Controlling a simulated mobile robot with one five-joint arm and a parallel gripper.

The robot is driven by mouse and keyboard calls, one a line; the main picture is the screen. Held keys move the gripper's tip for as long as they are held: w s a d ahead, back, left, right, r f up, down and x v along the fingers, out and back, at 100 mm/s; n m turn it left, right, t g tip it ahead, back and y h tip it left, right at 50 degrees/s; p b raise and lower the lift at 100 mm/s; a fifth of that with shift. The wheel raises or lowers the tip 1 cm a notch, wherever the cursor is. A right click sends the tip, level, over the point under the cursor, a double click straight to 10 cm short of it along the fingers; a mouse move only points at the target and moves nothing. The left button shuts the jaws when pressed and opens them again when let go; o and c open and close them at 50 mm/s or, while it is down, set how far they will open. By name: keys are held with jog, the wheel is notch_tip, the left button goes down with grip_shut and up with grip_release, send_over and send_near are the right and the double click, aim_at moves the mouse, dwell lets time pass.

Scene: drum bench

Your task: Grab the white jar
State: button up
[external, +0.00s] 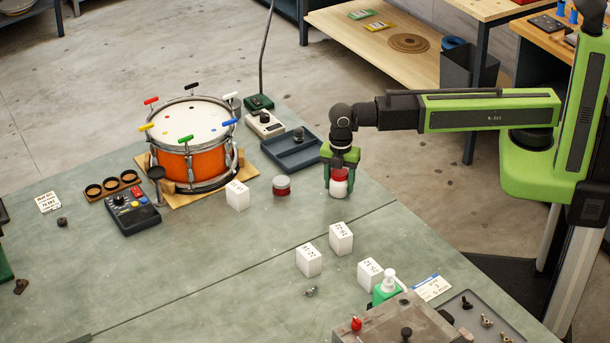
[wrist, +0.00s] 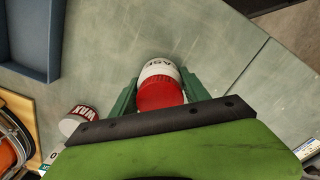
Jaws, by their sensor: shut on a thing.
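The white jar (external: 338,187) has a red lid and stands at the right part of the green bench top, below my arm. In the wrist view the jar (wrist: 159,68) shows its white side with dark lettering, and its red lid faces the camera. My gripper (external: 339,175) points down and is shut on the jar, with one green finger on each side. In the wrist view my gripper (wrist: 158,88) has its fingers at the jar's left and right sides. Whether the jar touches the bench cannot be told for certain.
A red and white tin (external: 281,186) marked WAX stands left of the jar. A blue-grey tray (external: 291,150) lies behind it. White boxes (external: 341,238) stand in front, near a green bottle (external: 386,288). An orange drum (external: 190,145) stands at the left.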

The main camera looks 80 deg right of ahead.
jog(key=c, duration=0.3)
